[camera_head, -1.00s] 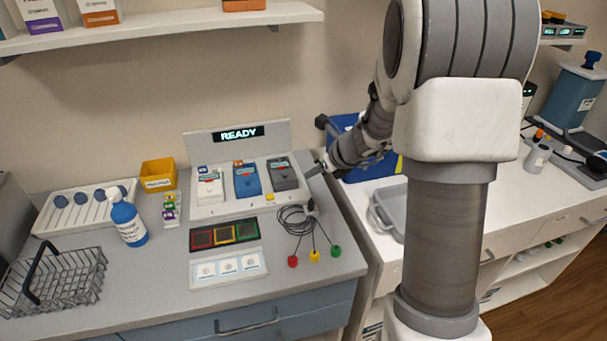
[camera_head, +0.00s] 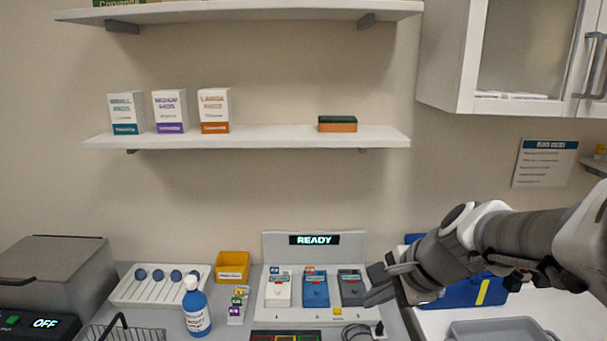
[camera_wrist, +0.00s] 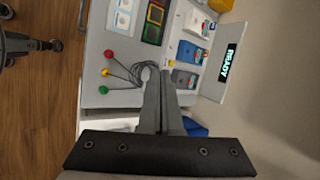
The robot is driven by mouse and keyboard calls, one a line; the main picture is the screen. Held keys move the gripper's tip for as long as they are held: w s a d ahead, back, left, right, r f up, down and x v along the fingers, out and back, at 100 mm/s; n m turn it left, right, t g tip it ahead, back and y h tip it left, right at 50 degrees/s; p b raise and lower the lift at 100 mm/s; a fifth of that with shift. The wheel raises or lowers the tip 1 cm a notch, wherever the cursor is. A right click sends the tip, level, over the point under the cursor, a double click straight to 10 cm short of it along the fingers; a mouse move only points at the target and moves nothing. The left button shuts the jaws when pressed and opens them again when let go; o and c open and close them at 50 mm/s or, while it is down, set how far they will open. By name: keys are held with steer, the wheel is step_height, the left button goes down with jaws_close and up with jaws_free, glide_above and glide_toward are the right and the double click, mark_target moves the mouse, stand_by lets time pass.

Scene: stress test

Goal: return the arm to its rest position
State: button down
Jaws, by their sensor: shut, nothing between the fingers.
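My gripper (camera_head: 378,284) is at the right of the head view, beside the dark grey unit at the right end of the READY station. In the wrist view its fingers (camera_wrist: 161,90) lie together, with nothing between them. My arm reaches in from the right edge of the head view. The READY station (camera_head: 275,249) holds a white unit (camera_head: 279,290), a blue unit (camera_head: 316,291) and a dark grey unit (camera_head: 351,288). I cannot tell whether the gripper touches the station.
A blue case (camera_head: 492,292) and a grey tray (camera_head: 500,329) are under and beside my arm. Leads with coloured ends (camera_wrist: 104,72) lie on the counter. A blue bottle (camera_head: 196,312), yellow bin (camera_head: 232,266) and wire basket (camera_head: 140,335) stand left. Shelves (camera_head: 250,137) hold boxes above.

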steer(key=s+d+r+n+h, duration=0.1)
steer(key=s+r+n+h, duration=0.1)
steer(key=s+n, duration=0.5)
steer(key=s+d+r+n+h, duration=0.1)
steer(key=s+n+h, duration=0.1)
steer(key=s+n, duration=0.6)
steer(key=shift+r+p, duration=0.35)
steer(key=shift+p, duration=0.05)
